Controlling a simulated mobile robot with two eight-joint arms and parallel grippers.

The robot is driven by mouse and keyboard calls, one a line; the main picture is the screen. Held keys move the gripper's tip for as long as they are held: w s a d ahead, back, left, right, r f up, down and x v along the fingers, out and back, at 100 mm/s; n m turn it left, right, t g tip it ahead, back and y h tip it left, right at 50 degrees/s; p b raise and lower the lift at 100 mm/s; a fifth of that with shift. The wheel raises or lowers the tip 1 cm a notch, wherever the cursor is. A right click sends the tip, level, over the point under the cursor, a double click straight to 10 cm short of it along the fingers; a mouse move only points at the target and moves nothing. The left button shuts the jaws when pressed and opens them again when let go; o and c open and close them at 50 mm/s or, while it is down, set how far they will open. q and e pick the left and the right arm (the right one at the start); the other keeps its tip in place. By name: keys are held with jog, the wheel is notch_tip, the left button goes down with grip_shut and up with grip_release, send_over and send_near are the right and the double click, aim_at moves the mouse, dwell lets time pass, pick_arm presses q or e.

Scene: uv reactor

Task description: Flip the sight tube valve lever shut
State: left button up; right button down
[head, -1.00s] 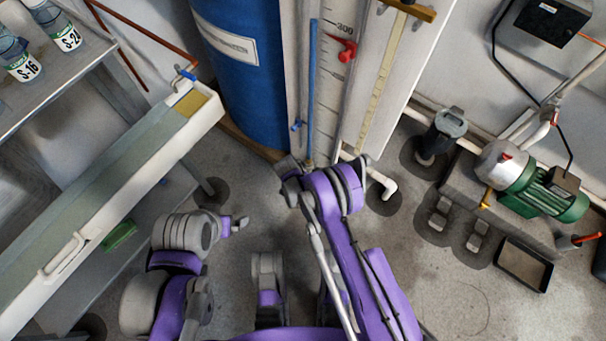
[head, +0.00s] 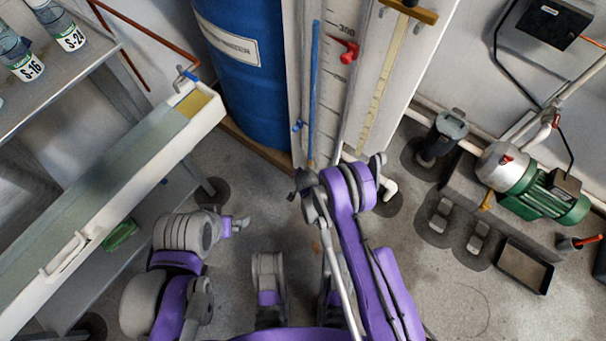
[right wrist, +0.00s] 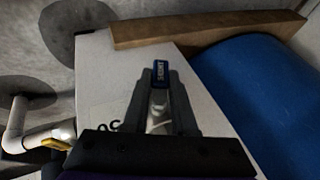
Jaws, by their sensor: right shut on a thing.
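A blue-tipped lever (right wrist: 160,74) with white lettering shows between the fingertips of my right gripper (right wrist: 160,92) in the right wrist view. The gripper is shut on it, and a pale fitting shows below it between the fingers. In the head view the sight tube (head: 314,85) is an upright blue column on a white scale board (head: 329,110). The end of my right arm is just below the board's foot; its fingertips and the held lever cannot be made out there. My left gripper (head: 240,224) is empty over the floor at left; its opening is unclear.
A blue drum (head: 245,85) stands left of the board. A long white-edged trough (head: 100,215) and a shelf with bottles (head: 95,35) are at left. A green pump (head: 545,195), a grey tray (head: 523,265) and pipes are at right. Floor at lower right is clear.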

jog(key=shift+w+a+r+t+y, duration=0.1)
jog(key=shift+a+t+y, duration=0.05)
jog(key=shift+t+y, duration=0.55)
jog(key=c, duration=0.7)
grip_release()
jog(key=shift+r, duration=0.1)
